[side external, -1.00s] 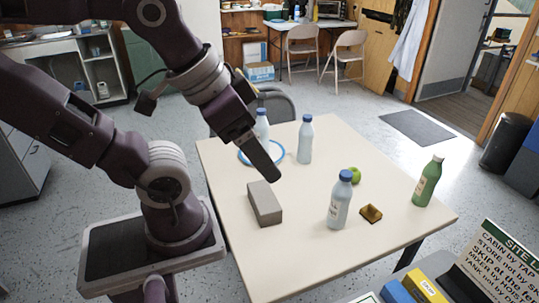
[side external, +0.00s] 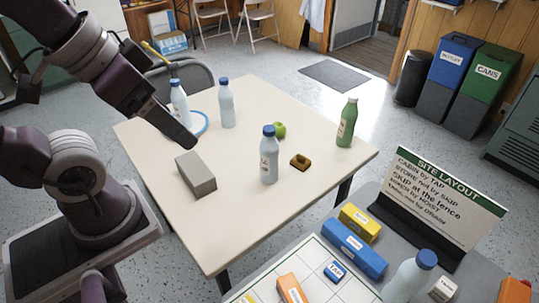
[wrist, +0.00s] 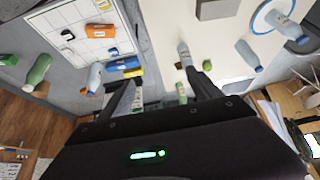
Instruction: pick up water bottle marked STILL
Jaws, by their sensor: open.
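The label print is too small to read, so I cannot tell which is marked STILL. In the wrist view the front bottle (wrist: 184,54) shows beyond my right finger. My gripper (side external: 183,140) is open and empty, above the table near the grey block (side external: 196,175). The wrist view shows its spread fingers (wrist: 161,76).
A nearer table holds another blue-capped bottle (side external: 410,278), coloured blocks and a sign (side external: 445,195). The cream table's near part is clear.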

